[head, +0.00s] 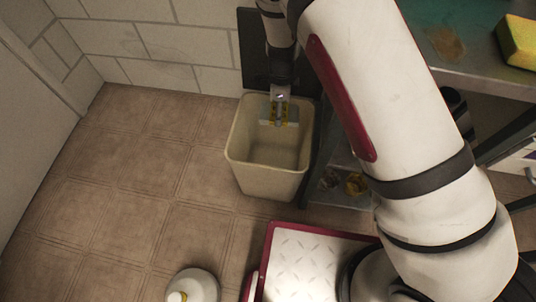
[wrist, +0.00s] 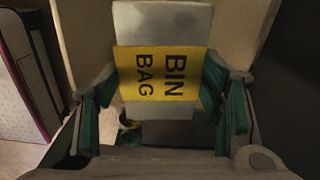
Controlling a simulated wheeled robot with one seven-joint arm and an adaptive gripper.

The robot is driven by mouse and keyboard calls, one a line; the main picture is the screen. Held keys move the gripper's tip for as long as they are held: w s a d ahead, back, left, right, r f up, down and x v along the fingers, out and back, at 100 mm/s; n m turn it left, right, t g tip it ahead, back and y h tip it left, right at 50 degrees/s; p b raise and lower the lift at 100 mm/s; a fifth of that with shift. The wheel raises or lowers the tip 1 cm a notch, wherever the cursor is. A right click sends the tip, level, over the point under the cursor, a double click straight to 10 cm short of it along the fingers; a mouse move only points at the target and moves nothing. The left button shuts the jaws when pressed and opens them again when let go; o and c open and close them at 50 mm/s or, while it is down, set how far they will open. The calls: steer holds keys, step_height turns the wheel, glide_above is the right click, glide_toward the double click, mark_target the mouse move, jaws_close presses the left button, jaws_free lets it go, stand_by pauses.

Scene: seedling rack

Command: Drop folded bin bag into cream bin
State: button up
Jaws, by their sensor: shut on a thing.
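The cream bin (head: 238,160) stands upright on the floor against the tiled wall, open at the top. My gripper (head: 280,110) points down over the rear part of its opening. It is shut on the folded bin bag (head: 293,115), a grey packet with a yellow band. In the wrist view the bag (wrist: 162,72) shows its "BIN BAG" label between the green pads of my gripper (wrist: 160,98). Cream bin walls (wrist: 92,30) show on both sides of the bag. The head view does not settle how far the bag is below the rim.
A metal bench (head: 470,70) with a yellow-green sponge (head: 518,42) stands at right. Its lower shelf (head: 340,195) beside the bin holds small items (head: 356,184). A white rounded object (head: 193,286) sits on the floor in front. The tiled floor (head: 130,190) at left is clear.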

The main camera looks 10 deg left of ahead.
steer(key=shift+f+b, duration=0.8)
steer(key=shift+f, duration=0.45)
steer(key=shift+r, duration=0.1)
steer(key=o, duration=1)
step_height(320, 180, up, 12)
